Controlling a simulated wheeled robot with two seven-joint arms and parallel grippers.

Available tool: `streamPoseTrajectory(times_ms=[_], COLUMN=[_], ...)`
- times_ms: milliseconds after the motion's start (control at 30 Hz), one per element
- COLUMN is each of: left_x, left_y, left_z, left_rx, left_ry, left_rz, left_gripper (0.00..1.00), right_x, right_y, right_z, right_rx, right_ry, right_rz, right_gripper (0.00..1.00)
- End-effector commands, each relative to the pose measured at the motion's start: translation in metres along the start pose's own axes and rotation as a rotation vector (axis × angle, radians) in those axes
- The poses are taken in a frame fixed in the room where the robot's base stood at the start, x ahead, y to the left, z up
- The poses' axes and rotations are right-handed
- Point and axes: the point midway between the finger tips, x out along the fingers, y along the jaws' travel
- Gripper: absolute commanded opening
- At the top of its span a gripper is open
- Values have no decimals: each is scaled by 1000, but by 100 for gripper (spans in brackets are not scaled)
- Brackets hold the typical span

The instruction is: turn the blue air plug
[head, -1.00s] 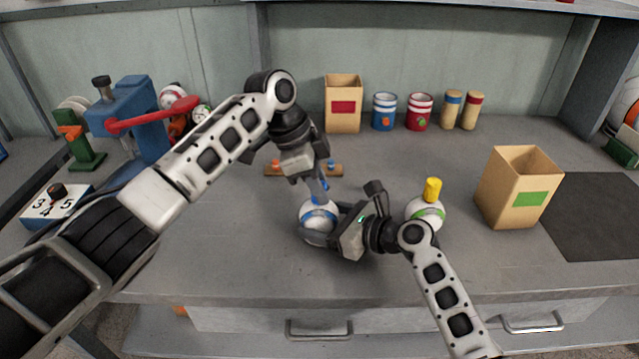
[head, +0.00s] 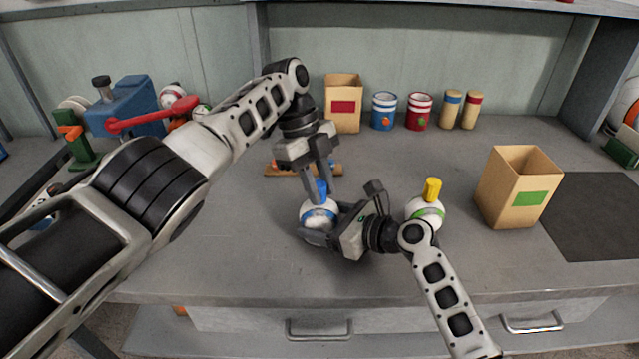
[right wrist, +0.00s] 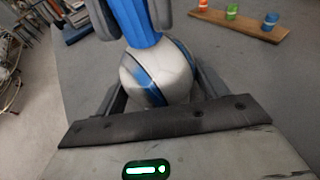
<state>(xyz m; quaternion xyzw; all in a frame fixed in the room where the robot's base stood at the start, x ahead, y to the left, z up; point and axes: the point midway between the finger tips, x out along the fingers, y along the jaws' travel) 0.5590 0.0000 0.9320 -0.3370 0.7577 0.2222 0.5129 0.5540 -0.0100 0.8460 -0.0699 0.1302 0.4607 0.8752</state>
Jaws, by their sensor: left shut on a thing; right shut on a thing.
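The blue air plug (head: 321,188) stands upright on top of a white ball with a blue stripe (head: 318,214). My left gripper (head: 322,186) comes down from above and is shut on the blue plug. My right gripper (head: 318,234) is low at the bench and shut on the ball's sides. In the right wrist view the plug (right wrist: 137,22) rises from the ball (right wrist: 158,74), between the dark left fingers. The ball's underside is hidden.
A second ball (head: 426,210) with a yellow plug (head: 432,189) stands close right of my right gripper. An open box with a green label (head: 515,190) is farther right. A wooden strip with small plugs (head: 283,170) lies behind. Free bench lies in front.

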Motion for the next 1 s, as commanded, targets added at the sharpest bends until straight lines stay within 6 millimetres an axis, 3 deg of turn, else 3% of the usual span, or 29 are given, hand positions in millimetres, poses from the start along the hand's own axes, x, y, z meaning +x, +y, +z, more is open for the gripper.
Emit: streamPoseTrajectory(times_ms=[33, 533, 567, 600, 1000], left_x=[-4, -4, -4, -4, -9], left_y=[-2, -2, -2, -2, -1], left_z=[-3, -3, -3, -3, -4], left_rx=[14, 29, 29, 29, 26], left_ry=[0, -1, -1, -1, -2], left_rz=[-3, 3, 3, 3, 6], left_gripper=[1, 1, 32, 43, 46], right_x=[0, 0, 0, 0, 0], right_y=[2, 2, 2, 2, 1], right_z=[-9, -9, -9, -9, -4], right_rx=[5, 5, 5, 5, 3], right_ry=[18, 18, 18, 18, 9], right_rz=[4, 4, 4, 4, 4], right_gripper=[57, 57, 57, 57, 57])
